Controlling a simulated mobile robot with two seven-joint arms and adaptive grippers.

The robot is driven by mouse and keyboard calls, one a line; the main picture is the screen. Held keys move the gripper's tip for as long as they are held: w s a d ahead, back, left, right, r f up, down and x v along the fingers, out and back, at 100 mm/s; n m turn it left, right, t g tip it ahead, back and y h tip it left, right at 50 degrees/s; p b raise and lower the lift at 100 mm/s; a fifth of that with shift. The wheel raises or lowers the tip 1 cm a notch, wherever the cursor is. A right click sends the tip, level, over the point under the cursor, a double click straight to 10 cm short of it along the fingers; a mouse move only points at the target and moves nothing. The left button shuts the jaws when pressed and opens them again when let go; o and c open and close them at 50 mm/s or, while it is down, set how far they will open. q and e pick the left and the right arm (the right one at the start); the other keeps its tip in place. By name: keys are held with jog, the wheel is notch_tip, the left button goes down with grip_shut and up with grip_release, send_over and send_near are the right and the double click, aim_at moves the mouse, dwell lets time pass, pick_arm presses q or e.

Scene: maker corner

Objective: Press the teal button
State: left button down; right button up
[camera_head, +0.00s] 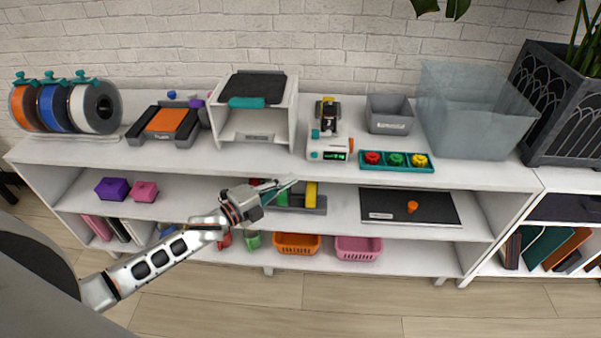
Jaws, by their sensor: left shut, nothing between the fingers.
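A small white machine (329,146) with a lit green display stands on the top shelf, right of the white box. A small teal spot (315,134) on its left side looks like the teal button; it is too small to tell whether it is pressed. My left gripper (284,184) reaches in from the left, shut and empty. In the picture its fingertips are below and left of the machine, in front of the shelf unit and apart from the button. My right gripper is not in view.
A white box (287,131) with a teal handle stands left of the machine. A teal tray (390,168) with red, green and yellow knobs lies to its right. A grey bin (388,115) and a clear tub (460,117) stand further right. The top shelf's front edge (230,163) lies above my gripper in the picture.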

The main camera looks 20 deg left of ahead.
pick_arm(q)
jog(key=shift+v, duration=1.35)
jog(key=shift+d, duration=0.1)
jog(key=s+d+f+n+g+y, duration=0.2)
jog(key=s+f+n, duration=0.6)
jog(key=s, duration=0.4)
jog(key=s+d+f+n+g+y, duration=0.3)
jog(key=s+d+f+n+y, duration=0.1)
jog(key=s+f+n, duration=0.5)
jog(key=s+n, duration=0.2)
jog(key=s, duration=0.1)
jog(key=shift+s+d+f+n, duration=0.25)
jog(key=shift+d+n, duration=0.05)
